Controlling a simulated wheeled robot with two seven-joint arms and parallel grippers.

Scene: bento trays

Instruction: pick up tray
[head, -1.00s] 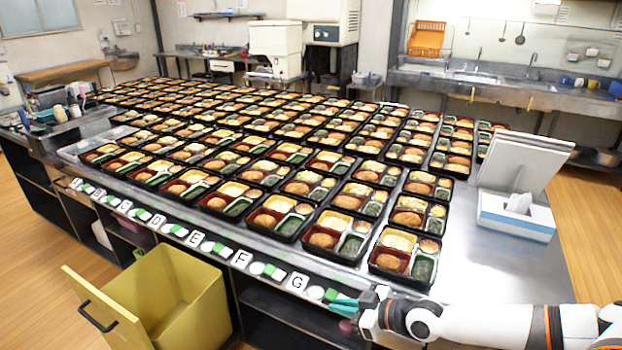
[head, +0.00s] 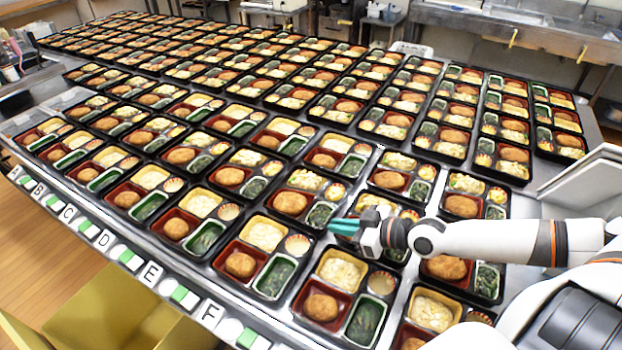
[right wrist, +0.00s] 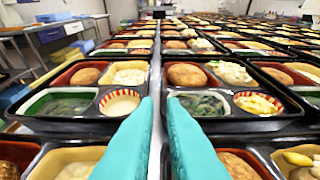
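Black bento trays stand in close rows across the steel counter. Each holds a fried patty, rice or yellow food, greens and a small cup. My right gripper (head: 344,227), with teal fingers, reaches in from the right over the front rows. Near its tips are a tray (head: 302,200) to the left and a tray (head: 335,290) in front. In the right wrist view the two fingers (right wrist: 157,100) are a little apart, with nothing held between them. They point along the gap between a left tray (right wrist: 95,95) and a right tray (right wrist: 220,95). My left gripper is out of view.
Lettered tags with green and white markers line the counter's front edge (head: 140,262). A yellow bin (head: 120,312) stands below at front left. A white stand (head: 592,178) is at the right. The trays leave little free room between them.

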